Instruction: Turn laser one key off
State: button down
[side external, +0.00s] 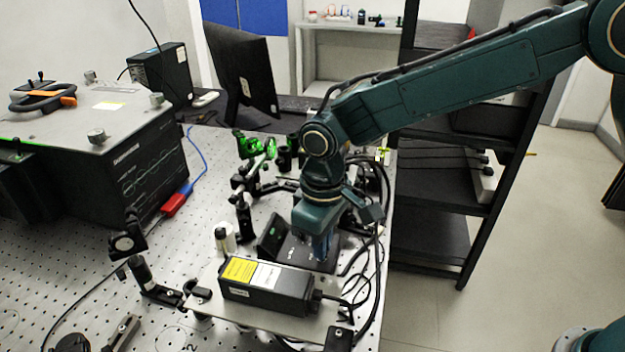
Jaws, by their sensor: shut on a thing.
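My gripper (321,250) points down at a low black controller box (290,248) on the optical bench. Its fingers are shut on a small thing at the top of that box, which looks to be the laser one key. The key itself is hidden by the fingers and too small to make out. A black laser housing (265,287) with yellow and white labels lies just in front, on a raised plate. Green light shows on the optics (256,147) behind.
Mounted optics (243,195) and a white cylinder (225,238) stand left of the controller. Black cables (375,240) run close along its right side. A large black instrument (130,170) fills the left back. A monitor (243,75) stands behind.

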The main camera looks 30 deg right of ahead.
jog(key=shift+n, duration=1.4)
jog(key=c, duration=1.6)
grip_release()
jog(key=shift+r, duration=0.1)
notch_tip(320, 180, up, 14)
jog(key=shift+f, duration=0.1)
